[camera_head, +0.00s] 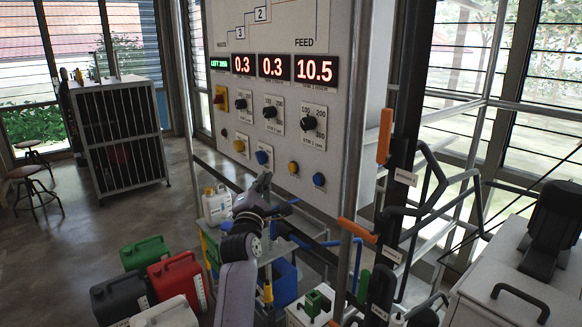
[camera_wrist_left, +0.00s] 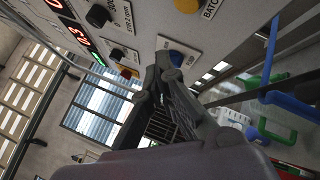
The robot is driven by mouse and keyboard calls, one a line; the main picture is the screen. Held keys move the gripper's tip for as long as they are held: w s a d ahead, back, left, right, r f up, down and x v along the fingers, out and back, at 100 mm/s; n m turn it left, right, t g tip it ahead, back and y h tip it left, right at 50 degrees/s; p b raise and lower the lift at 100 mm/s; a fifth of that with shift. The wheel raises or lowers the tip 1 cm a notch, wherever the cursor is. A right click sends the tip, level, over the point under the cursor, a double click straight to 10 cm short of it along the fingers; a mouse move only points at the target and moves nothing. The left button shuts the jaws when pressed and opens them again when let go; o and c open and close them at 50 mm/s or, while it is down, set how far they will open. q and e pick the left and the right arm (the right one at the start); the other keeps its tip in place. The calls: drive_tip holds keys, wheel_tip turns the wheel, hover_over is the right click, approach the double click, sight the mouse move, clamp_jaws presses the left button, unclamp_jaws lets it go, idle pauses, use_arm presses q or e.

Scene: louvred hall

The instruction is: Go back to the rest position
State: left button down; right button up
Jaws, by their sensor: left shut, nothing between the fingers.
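My left gripper (camera_head: 262,182) is in front of the lower part of the control panel (camera_head: 222,100), its arm coming up from the bottom. It is shut and holds nothing. A blue button (camera_head: 262,157) on the panel is just above the fingertips in the head view. My right gripper is not in view.
The panel has red displays (camera_head: 273,67) and black knobs (camera_head: 308,123). Below stand a white jug (camera_head: 217,204) on a cart, and green (camera_head: 145,253), red (camera_head: 178,283) and black (camera_head: 122,298) canisters. Orange-handled levers (camera_head: 385,136) and rails crowd the right. Open floor lies left.

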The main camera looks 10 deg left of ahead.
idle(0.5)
